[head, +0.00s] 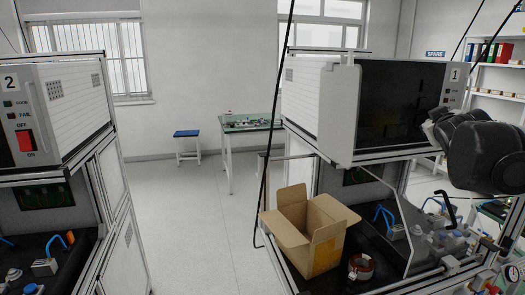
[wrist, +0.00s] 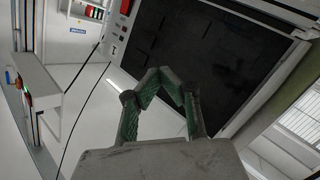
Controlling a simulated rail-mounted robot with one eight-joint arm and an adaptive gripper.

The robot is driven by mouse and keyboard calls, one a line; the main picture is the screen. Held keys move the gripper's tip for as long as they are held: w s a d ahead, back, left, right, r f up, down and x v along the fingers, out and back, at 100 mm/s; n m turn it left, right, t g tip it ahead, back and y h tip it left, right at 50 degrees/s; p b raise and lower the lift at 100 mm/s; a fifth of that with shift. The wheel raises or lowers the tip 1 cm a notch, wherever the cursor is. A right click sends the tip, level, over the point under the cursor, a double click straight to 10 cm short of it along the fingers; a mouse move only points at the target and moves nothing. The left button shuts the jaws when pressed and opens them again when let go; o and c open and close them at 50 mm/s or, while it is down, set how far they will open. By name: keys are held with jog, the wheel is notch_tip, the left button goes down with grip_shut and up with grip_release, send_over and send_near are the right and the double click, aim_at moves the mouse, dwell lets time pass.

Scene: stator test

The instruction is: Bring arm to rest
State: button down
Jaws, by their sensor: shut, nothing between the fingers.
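My arm reaches in from the right edge of the head view, in front of the machine marked 1 (head: 405,105). In the wrist view my gripper (wrist: 166,72) is shut, with its green-padded fingers meeting at the tips and nothing between them. The dark panel of machine 1 (wrist: 205,50) fills the view beyond the fingers. I cannot make out any contact between the gripper and the machine. The fingertips are not clear in the head view.
An open cardboard box (head: 312,238) and a copper-coloured ring-shaped part (head: 361,267) sit on the black bench of machine 1. Machine 2 (head: 65,105) stands at left. A small table (head: 247,124) and a blue stool (head: 187,134) are at the back. The floor between the machines is clear.

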jog(key=s+a+f+m+g+y+b, duration=0.1)
jog(key=s+a+f+g+y, duration=0.2)
jog(key=s+a+f, duration=0.8)
jog(key=s+a+f+m+g+y+b, duration=0.1)
jog(key=s+a+f+g+y, duration=0.2)
jog(key=s+a+f, duration=0.9)
jog(key=s+f+g, duration=0.1)
jog(key=s+f, duration=0.4)
jog(key=f, duration=0.1)
jog(key=shift+s+a+f+g+y, duration=0.15)
jog(key=shift+s+g+y, duration=0.15)
jog(key=shift+g, duration=0.1)
